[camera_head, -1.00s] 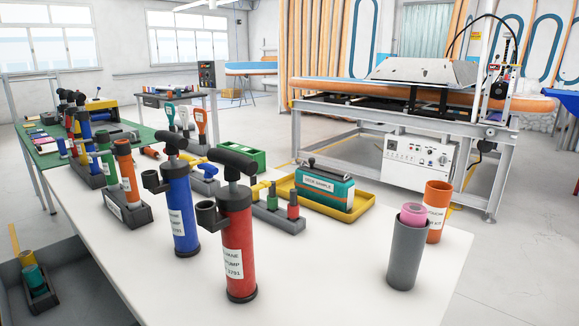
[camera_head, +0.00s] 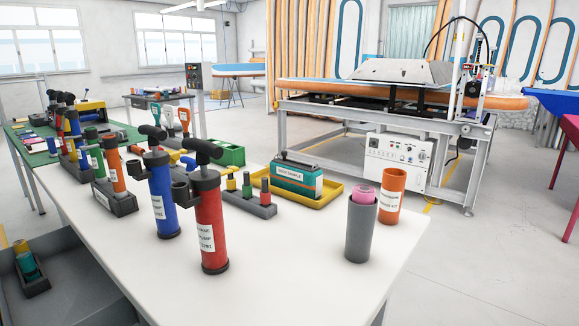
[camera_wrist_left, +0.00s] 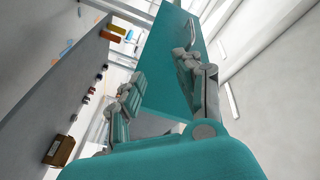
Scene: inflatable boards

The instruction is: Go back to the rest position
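In the left wrist view, my left gripper (camera_wrist_left: 158,65) has its two grey and teal fingers apart, with nothing seen held between them. A broad teal surface shows behind the gap; I cannot tell what it is. Neither gripper shows in the head view, and my right gripper is in no frame. In the head view, a red pump (camera_head: 210,225) and a blue pump (camera_head: 160,195) stand upright on the white table (camera_head: 285,285). A grey cup (camera_head: 361,233) with a pink roll (camera_head: 364,195) in it stands beside an orange cup (camera_head: 391,197).
A teal case (camera_head: 298,178) sits in a yellow tray (camera_head: 335,190) on the table. A grey bin (camera_head: 75,290) is at lower left. A machine bench (camera_head: 395,155) stands behind. Open floor (camera_head: 480,265) lies to the right.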

